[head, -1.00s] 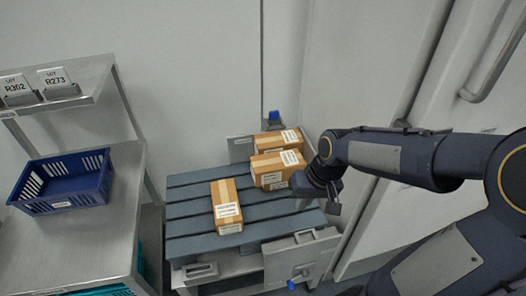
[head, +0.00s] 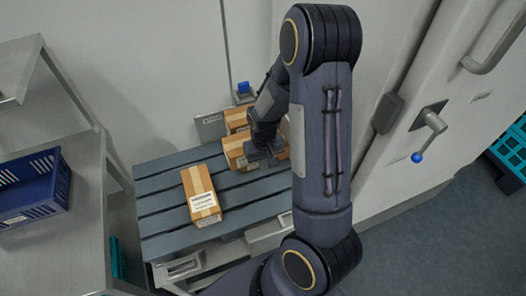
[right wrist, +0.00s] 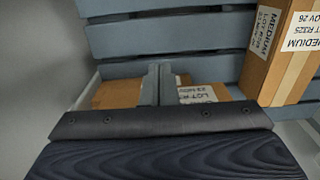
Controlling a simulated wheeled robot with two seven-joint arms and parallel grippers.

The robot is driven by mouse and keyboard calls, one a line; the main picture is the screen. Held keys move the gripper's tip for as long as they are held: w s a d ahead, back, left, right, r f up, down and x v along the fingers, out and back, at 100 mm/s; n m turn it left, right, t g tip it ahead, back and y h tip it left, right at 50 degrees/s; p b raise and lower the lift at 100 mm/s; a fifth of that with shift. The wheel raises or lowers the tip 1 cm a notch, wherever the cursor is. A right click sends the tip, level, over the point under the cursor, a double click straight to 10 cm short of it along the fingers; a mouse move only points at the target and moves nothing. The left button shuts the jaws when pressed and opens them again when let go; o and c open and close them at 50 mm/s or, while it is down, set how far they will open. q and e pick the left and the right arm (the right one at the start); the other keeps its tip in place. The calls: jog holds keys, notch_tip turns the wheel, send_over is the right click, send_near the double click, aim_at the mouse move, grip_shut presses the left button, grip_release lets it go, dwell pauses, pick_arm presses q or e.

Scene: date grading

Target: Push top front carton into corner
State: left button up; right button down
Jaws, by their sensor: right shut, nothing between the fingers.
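The front carton (head: 234,150) of a back-right group stands on the slatted pallet (head: 160,222). It is brown with lighter tape, and my arm hides its right part. Another carton (head: 236,118) shows close behind it. My right gripper (head: 262,157) is shut and empty, pointing down at the front carton's near side; I cannot tell whether they touch. In the right wrist view the shut fingers (right wrist: 158,82) stand in front of a brown carton (right wrist: 115,94) with a white label. My left gripper is not in view.
A separate carton (head: 199,190) lies mid-pallet; a MEDIUM-labelled carton also shows in the right wrist view (right wrist: 282,55). A blue crate (head: 30,178) sits on the metal table at left. A door handle (head: 432,122) sticks out at right. The pallet's left slats are bare.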

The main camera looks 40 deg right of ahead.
aim_at(232, 145)
jog(key=w, duration=0.2)
jog(key=w+d+f+p, duration=0.1)
jog(key=shift+w+d+f, duration=0.1)
jog(key=shift+w, duration=0.3)
jog(key=w, duration=0.1)
jog(key=w+d, duration=0.1)
jog(key=w, duration=0.1)
jog(key=shift+b, duration=0.4)
jog(key=shift+s, duration=0.1)
